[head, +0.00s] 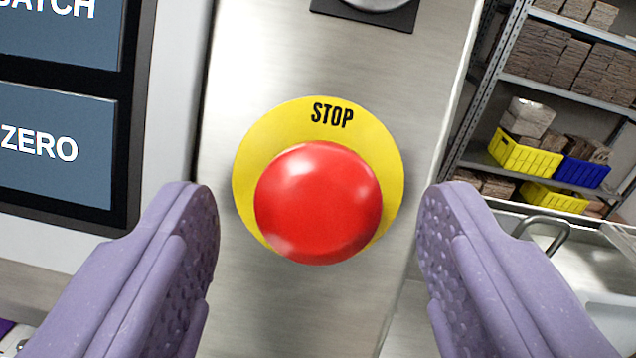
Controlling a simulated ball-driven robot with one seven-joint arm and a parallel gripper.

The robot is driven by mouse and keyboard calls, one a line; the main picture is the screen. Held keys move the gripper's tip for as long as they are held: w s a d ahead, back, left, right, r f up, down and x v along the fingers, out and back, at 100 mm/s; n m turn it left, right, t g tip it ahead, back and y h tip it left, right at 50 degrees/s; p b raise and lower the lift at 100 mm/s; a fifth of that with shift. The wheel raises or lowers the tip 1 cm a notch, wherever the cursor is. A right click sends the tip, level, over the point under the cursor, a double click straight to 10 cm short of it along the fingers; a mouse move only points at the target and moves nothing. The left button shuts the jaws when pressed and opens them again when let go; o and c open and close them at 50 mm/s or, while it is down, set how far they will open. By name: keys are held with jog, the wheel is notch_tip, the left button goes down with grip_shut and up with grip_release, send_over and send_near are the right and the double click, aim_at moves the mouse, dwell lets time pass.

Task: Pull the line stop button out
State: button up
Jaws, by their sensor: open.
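The line stop button (318,203) is a round red knob in the middle of the head view. It stands in front of a yellow disc (262,135) marked STOP, on a brushed metal panel (300,300). My gripper (319,198) is open, with one purple finger to the left of the button and one to the right. Both fingers are clear of the knob in the picture, with metal panel showing between. I cannot tell how far the fingertips are from the panel in depth.
A dark-framed screen (130,110) with blue keys, one reading ZERO, is at the left. Part of another control (363,12) shows above the button. Behind at the right stands a metal shelf (575,37) with brown stacks, yellow bins (525,155) and a blue bin (582,172).

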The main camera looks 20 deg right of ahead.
jog(key=shift+w, duration=0.1)
grip_shut()
jog(key=shift+s+a+b, duration=0.1)
jog(key=shift+s+b, duration=0.25)
jog(key=shift+b, duration=0.4)
jog(key=shift+r, duration=0.15)
grip_release()
jog(key=shift+s, duration=0.1)
jog(key=shift+s, duration=0.1)
jog(key=p+v, duration=0.1)
jog(key=v, duration=0.6)
jog(key=shift+s, duration=0.35)
